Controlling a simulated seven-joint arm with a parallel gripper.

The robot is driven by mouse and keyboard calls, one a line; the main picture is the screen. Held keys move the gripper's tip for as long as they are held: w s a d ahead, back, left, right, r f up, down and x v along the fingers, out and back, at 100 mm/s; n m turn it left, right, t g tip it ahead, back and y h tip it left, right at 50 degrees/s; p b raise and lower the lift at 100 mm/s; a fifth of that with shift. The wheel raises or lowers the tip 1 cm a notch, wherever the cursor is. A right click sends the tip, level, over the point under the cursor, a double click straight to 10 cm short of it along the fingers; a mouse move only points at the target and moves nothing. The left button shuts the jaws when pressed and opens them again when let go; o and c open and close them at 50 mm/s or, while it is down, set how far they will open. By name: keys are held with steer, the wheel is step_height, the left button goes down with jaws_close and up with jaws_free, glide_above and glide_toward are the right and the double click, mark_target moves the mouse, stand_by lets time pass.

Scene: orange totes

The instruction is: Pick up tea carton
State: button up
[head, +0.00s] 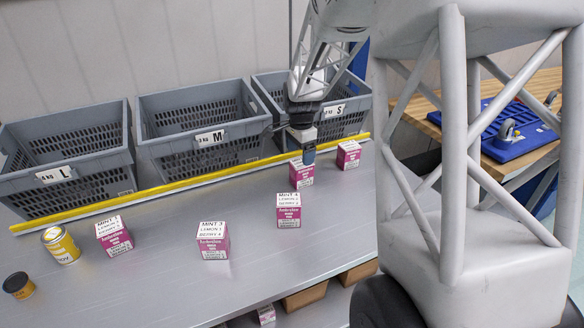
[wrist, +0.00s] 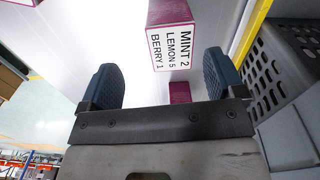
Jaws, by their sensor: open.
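Several purple-and-white tea cartons stand upright on the grey table. In the head view they are a left carton (head: 115,237), a middle carton (head: 213,241), a front-right carton (head: 289,210), a carton by my gripper (head: 301,173) and a far-right carton (head: 348,155). My gripper (head: 304,148) is open and points down at the carton by it, partly covering its top. In the wrist view, a carton (wrist: 171,38) labelled "MINT 2 LEMON 5 BERRY 1" shows beyond my open fingers (wrist: 160,80). A small purple patch shows between the fingers. I see no carton held.
Grey crates L (head: 62,172), M (head: 210,138) and S (head: 330,110) stand behind a yellow strip (head: 190,183). A yellow can (head: 60,245) and a dark jar (head: 19,286) are at the left. The table front is mostly clear; boxes lie on a shelf below.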

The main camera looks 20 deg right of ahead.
mark_target(302, 171)
steer(key=shift+w+d+f+m, duration=0.4)
steer(key=shift+w+d+f, duration=0.2)
steer(key=shift+d+f, duration=0.1)
steer(key=shift+a, duration=0.1)
steer(key=shift+f, duration=1.3)
steer(key=shift+f, duration=2.65)
